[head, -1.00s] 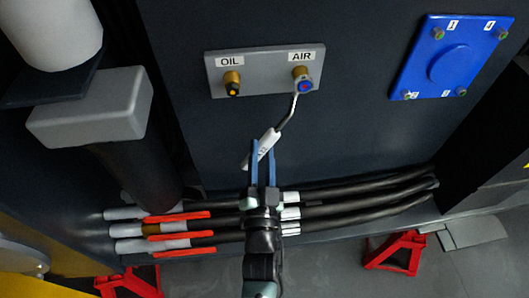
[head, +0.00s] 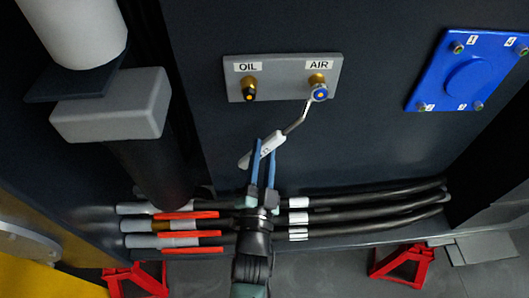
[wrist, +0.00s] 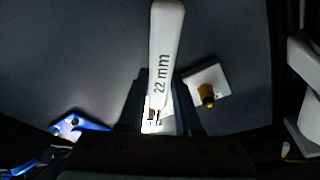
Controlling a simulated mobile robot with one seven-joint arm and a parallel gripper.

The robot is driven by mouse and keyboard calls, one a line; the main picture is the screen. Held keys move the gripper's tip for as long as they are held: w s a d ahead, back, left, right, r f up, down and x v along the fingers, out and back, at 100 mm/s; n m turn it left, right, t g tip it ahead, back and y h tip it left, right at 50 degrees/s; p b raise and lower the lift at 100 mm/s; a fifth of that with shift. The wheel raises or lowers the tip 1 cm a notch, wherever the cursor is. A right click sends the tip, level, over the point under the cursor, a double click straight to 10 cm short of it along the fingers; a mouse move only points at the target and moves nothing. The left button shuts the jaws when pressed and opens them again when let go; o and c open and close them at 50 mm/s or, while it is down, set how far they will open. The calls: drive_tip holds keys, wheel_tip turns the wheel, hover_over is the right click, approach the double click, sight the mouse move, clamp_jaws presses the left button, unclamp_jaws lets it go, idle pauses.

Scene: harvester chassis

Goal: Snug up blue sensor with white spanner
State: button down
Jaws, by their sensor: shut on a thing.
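The blue sensor (head: 319,93) sits on the brass fitting under the AIR label. Its face is blue with a small yellowish centre. The white spanner (head: 266,148) has a bent metal shaft that runs up to the sensor. Its head meets the sensor's lower left edge; I cannot tell how fully it is seated. My gripper (head: 264,160) is shut on the white handle, with a blue finger on each side. In the wrist view the handle (wrist: 166,50) reads "22 mm" and points up the picture; the sensor is hidden there.
The OIL fitting (head: 249,90) is left of the sensor on the grey plate (head: 284,79). A blue bolted plate (head: 468,75) is at the right. Black hoses (head: 365,207) run below my gripper. A grey box (head: 110,105) and white cylinder (head: 75,30) stand at the left.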

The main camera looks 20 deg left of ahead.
drive_tip(key=shift+a+r, duration=0.1)
drive_tip(key=shift+r, duration=0.2)
drive_tip(key=shift+f, duration=0.2)
drive_tip(key=shift+d+f+b, duration=0.15)
drive_tip(key=shift+d+b, duration=0.1)
drive_tip(key=shift+b, duration=0.3)
drive_tip(key=s+d+p, duration=0.2)
drive_tip(key=s+d, duration=0.1)
drive_tip(key=s, duration=0.7)
drive_tip(key=shift+s+d, duration=0.15)
idle(1.4)
